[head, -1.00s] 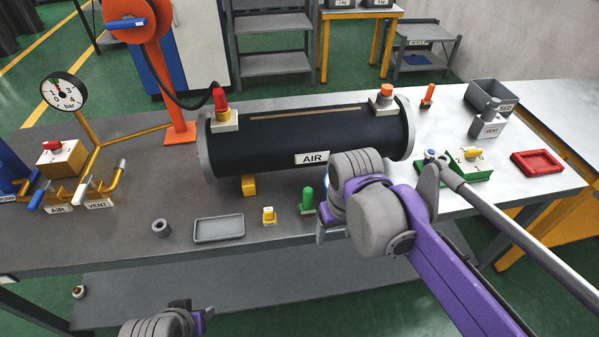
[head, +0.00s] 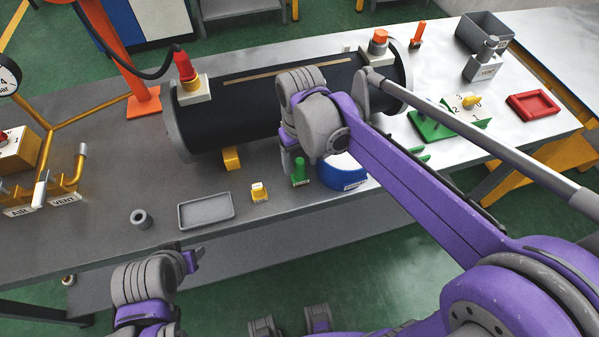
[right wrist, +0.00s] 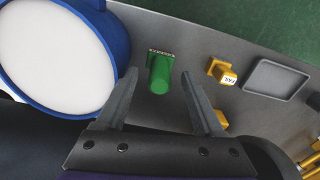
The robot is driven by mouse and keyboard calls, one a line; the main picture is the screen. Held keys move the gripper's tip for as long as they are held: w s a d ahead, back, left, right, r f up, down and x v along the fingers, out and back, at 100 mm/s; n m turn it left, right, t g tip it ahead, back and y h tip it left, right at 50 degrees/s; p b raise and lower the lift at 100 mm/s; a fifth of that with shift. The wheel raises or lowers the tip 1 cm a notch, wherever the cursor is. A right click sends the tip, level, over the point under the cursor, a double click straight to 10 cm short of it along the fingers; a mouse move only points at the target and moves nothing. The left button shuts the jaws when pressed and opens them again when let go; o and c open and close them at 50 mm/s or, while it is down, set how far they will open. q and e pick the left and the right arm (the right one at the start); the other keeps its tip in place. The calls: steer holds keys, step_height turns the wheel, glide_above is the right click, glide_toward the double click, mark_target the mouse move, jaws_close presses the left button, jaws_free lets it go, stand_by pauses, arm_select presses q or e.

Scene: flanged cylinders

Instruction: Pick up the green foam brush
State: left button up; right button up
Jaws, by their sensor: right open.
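The green foam brush (head: 300,172) stands upright on the grey bench, in front of the black AIR cylinder. In the right wrist view the green brush (right wrist: 159,76) shows between and beyond the two finger tips, with a small label strip at its base. My right gripper (head: 288,154) is open, just behind and above the brush in the head view; its fingers (right wrist: 160,92) show no contact with it. My left gripper (head: 190,260) is at the lower left, in front of the bench; its jaws are not clear.
A blue round container with a white face (head: 343,175) stands close to the right of the brush. A yellow labelled block (head: 259,193), a grey tray (head: 206,211) and a grey ring (head: 141,218) lie to the left. The black cylinder (head: 240,107) lies behind.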

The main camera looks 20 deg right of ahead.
mark_target(300, 170)
steer(key=f, duration=0.4)
steer(key=shift+w+f, duration=0.2)
steer(key=shift+f, duration=0.15)
steer(key=c, duration=1.1)
steer(key=shift+r, duration=0.15)
